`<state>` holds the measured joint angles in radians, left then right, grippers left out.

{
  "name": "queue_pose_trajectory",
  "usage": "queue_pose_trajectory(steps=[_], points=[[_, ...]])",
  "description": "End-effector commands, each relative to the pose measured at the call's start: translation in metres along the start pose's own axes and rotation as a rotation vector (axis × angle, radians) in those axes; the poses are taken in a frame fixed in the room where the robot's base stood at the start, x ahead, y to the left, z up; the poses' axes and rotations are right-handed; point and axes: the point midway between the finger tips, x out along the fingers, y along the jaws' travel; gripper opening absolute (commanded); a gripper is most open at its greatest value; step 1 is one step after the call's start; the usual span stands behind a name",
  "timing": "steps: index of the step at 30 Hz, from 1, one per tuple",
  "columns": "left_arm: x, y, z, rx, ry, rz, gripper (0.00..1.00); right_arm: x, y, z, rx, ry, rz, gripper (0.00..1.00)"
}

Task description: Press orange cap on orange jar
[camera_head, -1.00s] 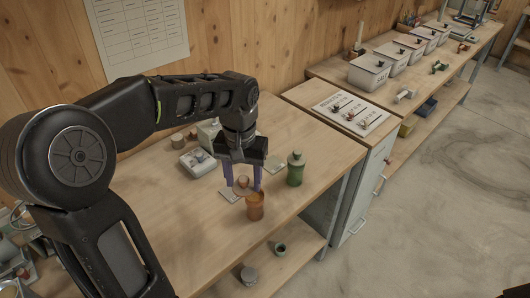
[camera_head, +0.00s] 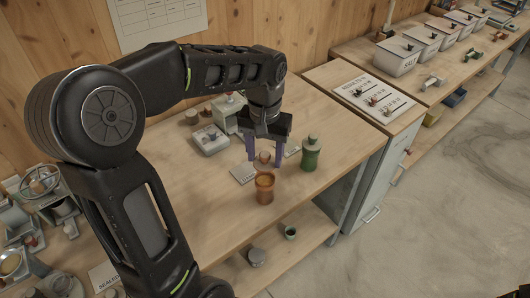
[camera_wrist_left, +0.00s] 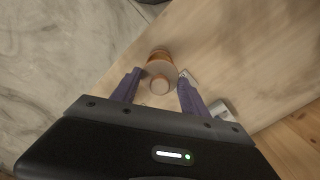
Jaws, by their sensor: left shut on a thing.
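The orange jar (camera_head: 265,190) stands upright and open near the front edge of the workbench. My left gripper (camera_head: 264,160), with purple fingers, is behind and slightly above it in the head view. It is shut on the orange cap (camera_head: 264,157), a disc with a round knob that looks brownish between the fingers. The left wrist view shows the cap (camera_wrist_left: 160,85) between the fingertips and the orange jar (camera_wrist_left: 159,55) just beyond, partly hidden by the cap. The cap looks apart from the jar; the exact gap is hard to tell. My right gripper is out of view.
Pale tiles (camera_head: 243,173) lie nearby, and a grey device (camera_head: 209,140) is behind to the left. The bench (camera_head: 335,150) is clear right of the green jar.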

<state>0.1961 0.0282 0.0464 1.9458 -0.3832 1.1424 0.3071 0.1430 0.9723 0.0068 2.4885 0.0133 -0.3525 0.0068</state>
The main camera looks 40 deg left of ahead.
Motion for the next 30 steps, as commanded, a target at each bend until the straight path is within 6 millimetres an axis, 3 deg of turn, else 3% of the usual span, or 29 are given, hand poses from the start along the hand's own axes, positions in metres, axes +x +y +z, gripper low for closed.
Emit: queue_pose_trajectory(steps=[12,30], points=[[0.042,0.0,0.0,0.0,0.0,0.0,0.13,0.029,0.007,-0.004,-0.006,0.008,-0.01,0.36],[0.048,0.0,0.0,0.0,0.0,0.0,0.13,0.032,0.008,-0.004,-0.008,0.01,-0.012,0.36]])
